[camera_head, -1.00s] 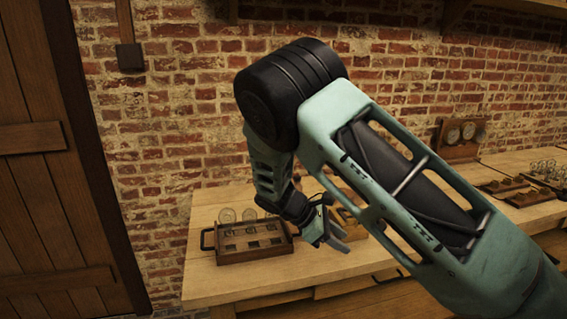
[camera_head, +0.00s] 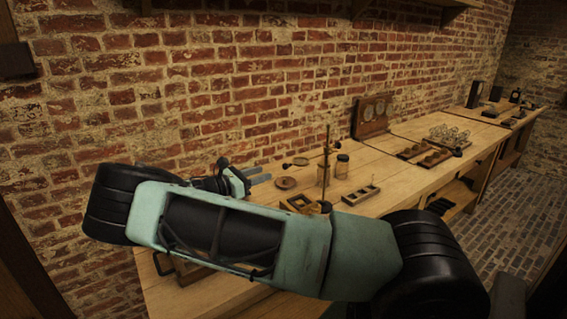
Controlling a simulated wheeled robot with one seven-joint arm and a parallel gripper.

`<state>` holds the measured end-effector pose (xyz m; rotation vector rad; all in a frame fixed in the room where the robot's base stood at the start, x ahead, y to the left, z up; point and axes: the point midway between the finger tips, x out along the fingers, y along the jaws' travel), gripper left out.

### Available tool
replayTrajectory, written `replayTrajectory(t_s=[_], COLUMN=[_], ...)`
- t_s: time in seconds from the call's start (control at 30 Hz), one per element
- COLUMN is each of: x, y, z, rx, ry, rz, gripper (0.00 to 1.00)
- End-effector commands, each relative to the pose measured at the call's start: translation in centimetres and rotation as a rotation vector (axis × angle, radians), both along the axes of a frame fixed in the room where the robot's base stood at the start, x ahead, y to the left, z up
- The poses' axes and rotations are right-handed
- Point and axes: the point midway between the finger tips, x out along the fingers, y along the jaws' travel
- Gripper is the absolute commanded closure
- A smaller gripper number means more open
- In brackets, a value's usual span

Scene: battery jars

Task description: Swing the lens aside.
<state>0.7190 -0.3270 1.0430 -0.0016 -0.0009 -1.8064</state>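A thin upright stand (camera_head: 327,150) rises from the bench in the middle of the view. A small dark round disc (camera_head: 300,161), which looks like the lens, sticks out from its left side on a short arm. A small knob shows at the tip of that arm. My gripper (camera_head: 262,174) is left of the disc, pointing right toward it and apart from it. Its two fingers look parted with nothing between them. My arm crosses the foreground and hides the front of the bench.
Below the disc lies a round wooden piece (camera_head: 286,183). Glass jars (camera_head: 342,166) stand by the stand, with a slotted wooden block (camera_head: 361,195) in front. A wooden gauge board (camera_head: 373,117) leans on the brick wall. Trays and glassware (camera_head: 449,135) stand farther right.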

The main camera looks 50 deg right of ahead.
Motion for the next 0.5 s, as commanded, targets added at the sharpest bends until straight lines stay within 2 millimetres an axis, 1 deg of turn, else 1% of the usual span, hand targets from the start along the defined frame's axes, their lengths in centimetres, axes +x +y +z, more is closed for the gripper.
replayTrajectory(t_s=[0.03, 0.1, 0.3, 0.4, 0.5], x=[-0.4, -0.7, -1.6, -2.0, -2.2], y=[-1.1, -2.6, -6.3, -7.8, -8.8], z=[0.4, 0.3, 0.3, 0.2, 0.1], rx=[-0.001, -0.002, -0.001, 0.0, 0.0], ry=[0.002, 0.003, 0.002, 0.001, 0.001], rz=[-0.004, -0.004, -0.003, -0.002, -0.001], gripper=[0.62, 0.62, 0.62, 0.62, 0.62])
